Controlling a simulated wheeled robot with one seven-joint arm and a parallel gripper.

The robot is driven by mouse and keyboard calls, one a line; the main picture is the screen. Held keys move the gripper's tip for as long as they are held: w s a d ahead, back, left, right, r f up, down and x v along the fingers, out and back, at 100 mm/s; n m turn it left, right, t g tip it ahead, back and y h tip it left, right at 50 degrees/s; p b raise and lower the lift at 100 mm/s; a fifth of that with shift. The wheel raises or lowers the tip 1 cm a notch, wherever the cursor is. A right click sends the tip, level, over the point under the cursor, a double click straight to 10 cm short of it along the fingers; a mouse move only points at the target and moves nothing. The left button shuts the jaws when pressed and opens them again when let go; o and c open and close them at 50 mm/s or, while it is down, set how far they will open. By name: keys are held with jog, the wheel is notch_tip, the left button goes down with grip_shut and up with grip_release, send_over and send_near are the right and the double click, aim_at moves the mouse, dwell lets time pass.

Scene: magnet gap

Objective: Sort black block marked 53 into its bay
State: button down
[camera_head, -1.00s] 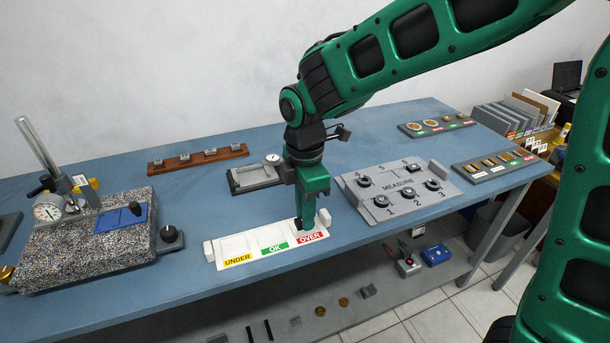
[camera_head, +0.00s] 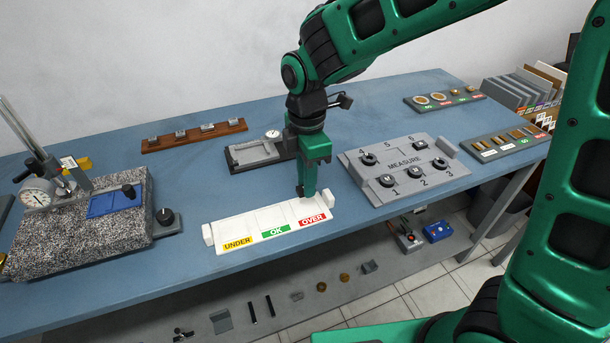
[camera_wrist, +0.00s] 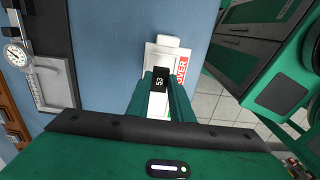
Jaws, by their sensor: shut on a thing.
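The black block marked 53 (camera_wrist: 160,80) is between my gripper's fingers in the wrist view, its number facing the camera. My gripper (camera_head: 307,194) is shut on it, pointing down at the right end of the white sorting tray (camera_head: 248,224). The tray has three labelled bays: a yellow UNDER label (camera_head: 238,243), a green OK label (camera_head: 276,231) and a red OVER label (camera_head: 312,219). The fingers are at or just above the OVER bay; I cannot tell whether the block touches its floor.
The grey MEASURE fixture (camera_head: 432,186) stands right of the tray. A dial gauge on a granite plate (camera_head: 80,240) is at left.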

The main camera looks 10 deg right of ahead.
aim_at(306, 206)
jog(key=shift+f, duration=2.3)
jog(key=shift+f, duration=0.15)
jog(key=c, duration=1.5)
grip_release()
jog(key=c, duration=0.5)
jog(key=shift+r, duration=2.2)
jog(key=o, duration=0.5)
jog(key=shift+o, duration=0.2)
